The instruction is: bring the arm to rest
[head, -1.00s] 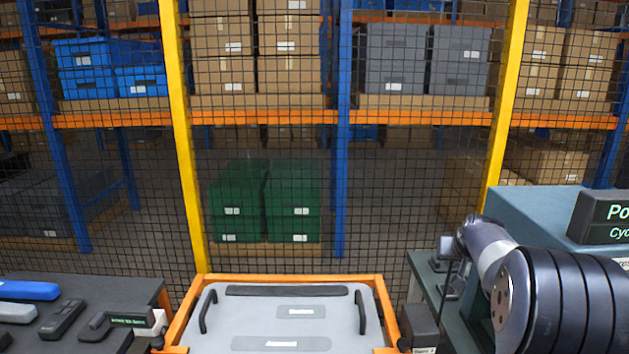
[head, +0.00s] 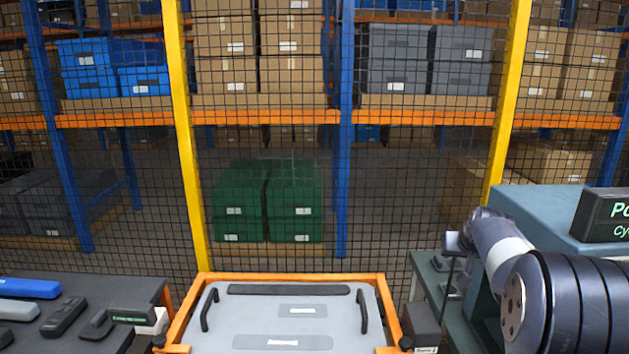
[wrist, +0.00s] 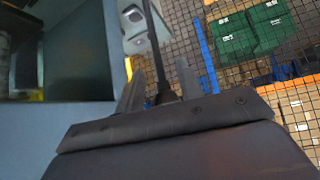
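My arm (head: 560,300) is at the right of the head view, folded close to the teal machine. My gripper does not show clearly in the head view. In the wrist view my gripper (wrist: 159,84) has its two grey fingers apart, with a visible gap between them. A thin dark rod (wrist: 154,40) shows in line with that gap. I see no contact between the rod and either finger.
A teal machine (head: 535,210) with a dark sign (head: 605,216) stands at the right. A grey panel (head: 255,318) in an orange frame is in the middle. A dark bench (head: 90,290) with tools is at the left. Mesh fencing closes off the shelves behind.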

